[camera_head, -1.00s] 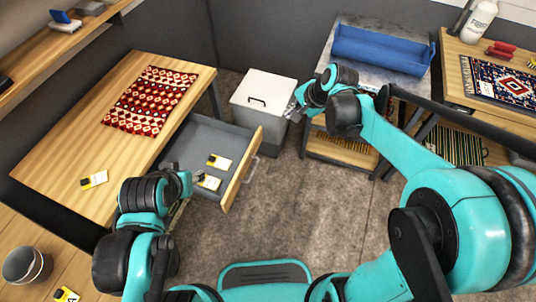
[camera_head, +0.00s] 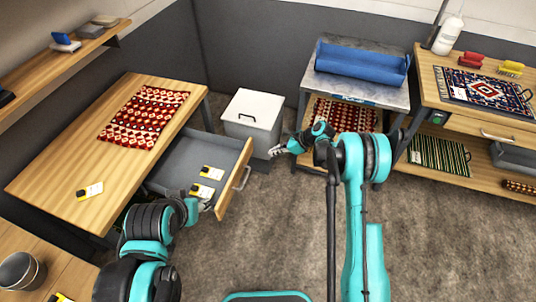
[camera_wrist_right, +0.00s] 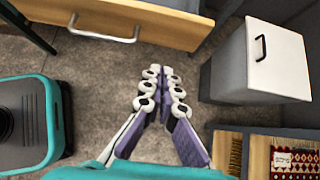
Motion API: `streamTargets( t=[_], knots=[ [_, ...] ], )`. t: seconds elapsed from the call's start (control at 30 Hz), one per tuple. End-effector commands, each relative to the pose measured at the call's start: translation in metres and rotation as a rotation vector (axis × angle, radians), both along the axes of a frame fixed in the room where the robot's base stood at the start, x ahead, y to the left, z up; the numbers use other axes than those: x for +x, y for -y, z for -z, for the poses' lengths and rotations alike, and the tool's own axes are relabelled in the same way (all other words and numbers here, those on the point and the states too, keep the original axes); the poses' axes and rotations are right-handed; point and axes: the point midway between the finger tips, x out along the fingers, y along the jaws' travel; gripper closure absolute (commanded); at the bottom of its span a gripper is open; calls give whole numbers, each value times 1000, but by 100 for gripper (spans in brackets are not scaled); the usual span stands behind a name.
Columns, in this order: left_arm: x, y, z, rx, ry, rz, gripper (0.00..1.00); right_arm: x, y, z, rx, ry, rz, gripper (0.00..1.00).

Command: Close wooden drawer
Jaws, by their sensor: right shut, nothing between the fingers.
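The wooden drawer (camera_head: 234,183) is pulled out from under the wooden table with the red patterned rug. It has a wood front, a grey inside and a metal handle (camera_head: 242,178). Two yellow-and-white tags lie in it. My right gripper (camera_head: 276,151) is shut and empty, to the right of the drawer front and apart from it. In the right wrist view the shut fingers (camera_wrist_right: 162,78) point toward the floor, and the drawer front with its handle (camera_wrist_right: 104,34) shows at the upper left. My left gripper (camera_head: 203,204) is near the drawer's front corner, mostly hidden by its own wrist.
A white lidded bin (camera_head: 252,112) stands just beyond the drawer and my right gripper. A metal-topped stand (camera_head: 350,90) with a blue tray is behind to the right. A wooden bench (camera_head: 470,118) is at far right. The floor (camera_head: 270,225) in front is clear.

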Motion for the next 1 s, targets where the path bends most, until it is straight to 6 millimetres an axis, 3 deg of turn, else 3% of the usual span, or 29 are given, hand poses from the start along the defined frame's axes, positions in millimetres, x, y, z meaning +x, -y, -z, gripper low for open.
streamTargets(
  t=[0.4, 0.7, 1.0],
  knots=[
    [0, 0, 29, 0, 0, 0, 54, 20, -58, 64, -2, 2, -4, 100],
    [0, 0, 38, 0, 0, 0, 54, 33, -91, 61, -2, 2, -3, 100],
    [0, 0, 38, 0, 0, 0, 54, 34, -94, 60, -2, 2, -1, 100]
  ],
)
